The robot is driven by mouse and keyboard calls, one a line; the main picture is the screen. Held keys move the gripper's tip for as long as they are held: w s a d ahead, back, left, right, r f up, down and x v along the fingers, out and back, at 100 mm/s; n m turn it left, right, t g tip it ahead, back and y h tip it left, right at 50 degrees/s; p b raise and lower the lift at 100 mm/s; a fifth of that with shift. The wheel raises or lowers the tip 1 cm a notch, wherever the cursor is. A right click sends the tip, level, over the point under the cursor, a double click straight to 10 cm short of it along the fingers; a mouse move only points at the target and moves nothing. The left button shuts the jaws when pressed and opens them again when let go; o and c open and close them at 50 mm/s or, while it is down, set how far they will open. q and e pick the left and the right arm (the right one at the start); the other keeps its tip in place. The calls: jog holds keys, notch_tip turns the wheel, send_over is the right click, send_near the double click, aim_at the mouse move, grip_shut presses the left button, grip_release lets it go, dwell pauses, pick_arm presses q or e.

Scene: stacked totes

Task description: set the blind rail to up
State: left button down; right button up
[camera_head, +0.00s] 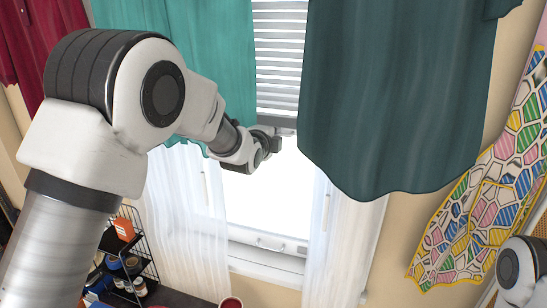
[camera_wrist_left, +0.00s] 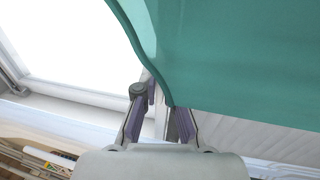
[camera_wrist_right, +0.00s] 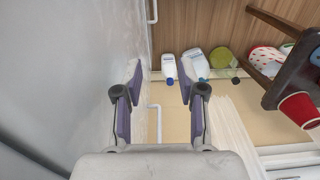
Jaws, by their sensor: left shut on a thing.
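The white slatted blind (camera_head: 280,60) hangs part way down the window between two green curtains. Its grey bottom rail (camera_head: 284,124) is at the upper part of the bright pane. My left gripper (camera_head: 274,141) is at the left end of this rail and shut on it. My right gripper (camera_wrist_right: 162,88) is open and empty, away from the blind.
A teal curtain (camera_head: 190,40) hangs beside my left arm and a dark green curtain (camera_head: 400,90) hangs right of the blind. White sheer curtains (camera_head: 185,200) flank the window. A wire rack (camera_head: 135,250) stands lower left. A red cup (camera_wrist_right: 297,108) and bottles show in the right wrist view.

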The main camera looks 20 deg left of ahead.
pick_arm(q)
notch_tip(320, 180, up, 12)
jog(key=p, duration=0.3)
jog(key=shift+p, duration=0.3)
jog(key=shift+f, duration=0.1)
jog(key=c, duration=1.3)
grip_release()
jog(key=shift+f, duration=0.1)
jog(key=shift+o, duration=0.2)
jog(key=v, duration=1.2)
